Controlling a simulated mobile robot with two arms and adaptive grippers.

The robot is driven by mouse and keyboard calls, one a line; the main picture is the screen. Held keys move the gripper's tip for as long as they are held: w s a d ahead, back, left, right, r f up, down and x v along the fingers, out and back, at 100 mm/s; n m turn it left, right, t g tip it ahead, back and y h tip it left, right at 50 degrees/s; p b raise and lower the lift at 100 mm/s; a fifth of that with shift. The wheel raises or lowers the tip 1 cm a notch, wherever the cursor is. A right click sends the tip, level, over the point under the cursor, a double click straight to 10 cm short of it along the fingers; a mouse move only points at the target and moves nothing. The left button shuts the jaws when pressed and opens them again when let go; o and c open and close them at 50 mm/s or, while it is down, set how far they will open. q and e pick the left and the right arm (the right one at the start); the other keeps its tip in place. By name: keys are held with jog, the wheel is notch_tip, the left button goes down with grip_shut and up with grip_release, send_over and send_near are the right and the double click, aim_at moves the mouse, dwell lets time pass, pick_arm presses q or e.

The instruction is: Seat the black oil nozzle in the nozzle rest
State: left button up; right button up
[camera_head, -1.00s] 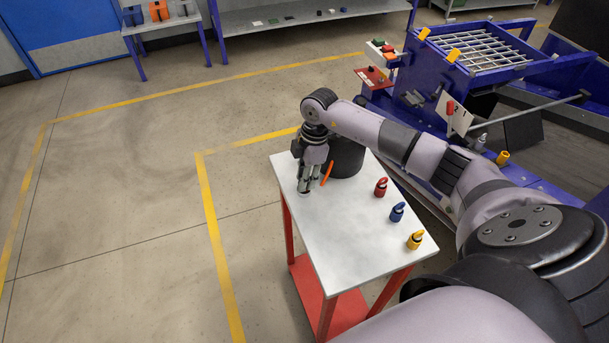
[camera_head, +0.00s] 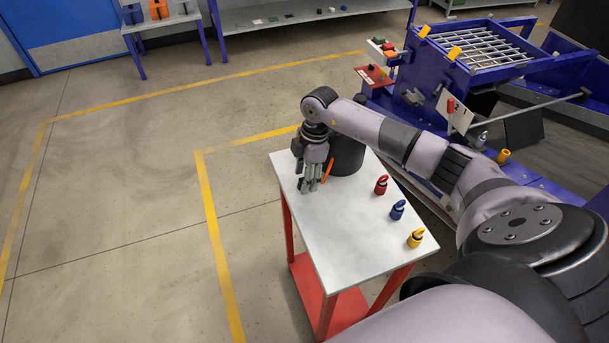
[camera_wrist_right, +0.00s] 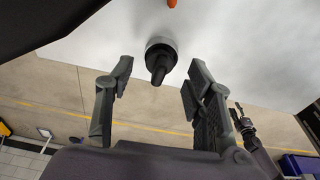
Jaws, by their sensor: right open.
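The black oil nozzle (camera_wrist_right: 158,66) shows in the right wrist view as a dark rounded piece with a collar. It appears to stand in a pale round nozzle rest (camera_wrist_right: 170,42) on the white table top. My right gripper (camera_head: 312,188) points down over the table's far left part; in the right wrist view its open fingers (camera_wrist_right: 155,85) are on either side of the nozzle, with clear gaps. In the head view the gripper hides the nozzle and rest.
A black cylindrical container (camera_head: 347,155) stands close beside the gripper, with an orange stick (camera_head: 328,171) near it. Red (camera_head: 381,186), blue (camera_head: 397,211) and yellow (camera_head: 414,239) pieces line the table's right side. The table's front middle is clear. A blue machine (camera_head: 470,75) stands behind.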

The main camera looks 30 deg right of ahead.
notch_tip(320, 180, up, 12)
jog(key=d, duration=0.1)
jog(key=shift+s+d+f, duration=0.2)
jog(key=shift+d+f, duration=0.05)
jog(key=shift+d, duration=0.15)
jog(key=shift+o, duration=0.6)
jog(key=o, duration=0.9)
notch_tip(320, 180, up, 9)
jog(key=p, duration=0.7)
